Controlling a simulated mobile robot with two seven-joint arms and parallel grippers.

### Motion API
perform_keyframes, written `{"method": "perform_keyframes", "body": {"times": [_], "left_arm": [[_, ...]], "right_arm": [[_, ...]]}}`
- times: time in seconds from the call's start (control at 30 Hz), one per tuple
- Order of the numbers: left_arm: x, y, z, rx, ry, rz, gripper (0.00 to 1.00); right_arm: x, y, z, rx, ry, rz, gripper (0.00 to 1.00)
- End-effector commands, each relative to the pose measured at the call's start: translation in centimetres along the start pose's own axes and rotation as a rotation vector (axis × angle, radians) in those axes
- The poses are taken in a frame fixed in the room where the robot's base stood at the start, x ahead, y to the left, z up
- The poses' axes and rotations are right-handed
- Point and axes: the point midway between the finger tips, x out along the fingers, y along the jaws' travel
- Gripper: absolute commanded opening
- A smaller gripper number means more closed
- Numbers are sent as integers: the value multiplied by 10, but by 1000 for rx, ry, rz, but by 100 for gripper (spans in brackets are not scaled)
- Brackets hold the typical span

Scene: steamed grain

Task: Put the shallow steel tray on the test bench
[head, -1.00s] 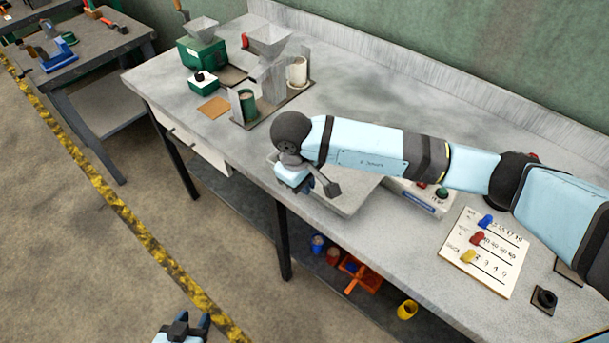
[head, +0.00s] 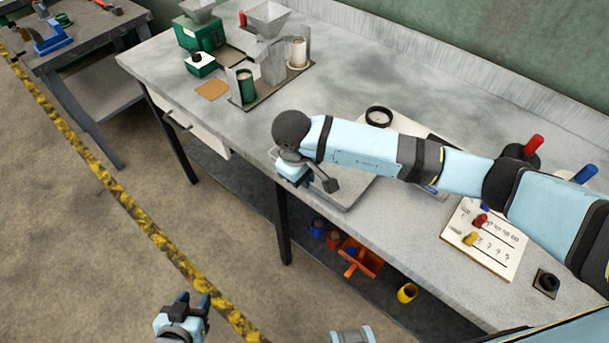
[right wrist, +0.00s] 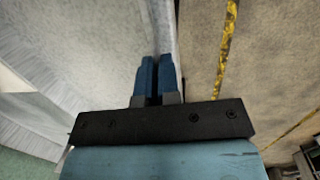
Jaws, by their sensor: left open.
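The shallow steel tray (head: 352,192) is a flat grey pan at the front edge of the test bench (head: 330,90). My right arm hides much of it. My right gripper (head: 308,183) is at the tray's front left side. In the right wrist view its blue fingers (right wrist: 156,75) are close together at a pale rim, which looks like the tray's; the contact is small and partly hidden. I cannot tell whether the tray rests flat on the bench or is slightly raised. My left gripper (head: 186,303) is open and empty over the floor, away from the bench.
A hopper stand (head: 270,75) and green machine (head: 200,35) stand at the bench's back left. A number board (head: 485,240) lies at right. A black ring (head: 379,116) and red-handled item (head: 533,147) are behind my arm. The lower shelf holds an orange bin (head: 360,260).

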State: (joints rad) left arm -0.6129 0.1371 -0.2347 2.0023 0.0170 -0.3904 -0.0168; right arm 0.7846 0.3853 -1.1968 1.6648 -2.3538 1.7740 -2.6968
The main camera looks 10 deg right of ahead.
Motion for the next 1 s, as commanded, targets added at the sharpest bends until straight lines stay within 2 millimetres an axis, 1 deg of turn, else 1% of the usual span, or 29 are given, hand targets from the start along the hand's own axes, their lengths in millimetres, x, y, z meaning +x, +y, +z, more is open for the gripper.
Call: {"method": "perform_keyframes", "body": {"times": [0.7,0.77,0.8,0.83,0.87,1.0], "left_arm": [[7,0,11,0,-3,0,43],[6,0,11,0,-3,0,43],[6,0,10,0,-3,0,43],[6,0,10,0,-3,0,43],[6,0,10,0,-3,0,43],[6,0,10,0,-3,0,43]], "right_arm": [[11,-1,-1,-1,2,1,0],[10,-1,-1,-1,2,0,12],[10,-1,-1,-1,2,0,21],[10,-1,-1,-1,1,0,28],[10,-1,-1,-1,1,0,33],[10,-1,-1,-1,1,0,33]]}}
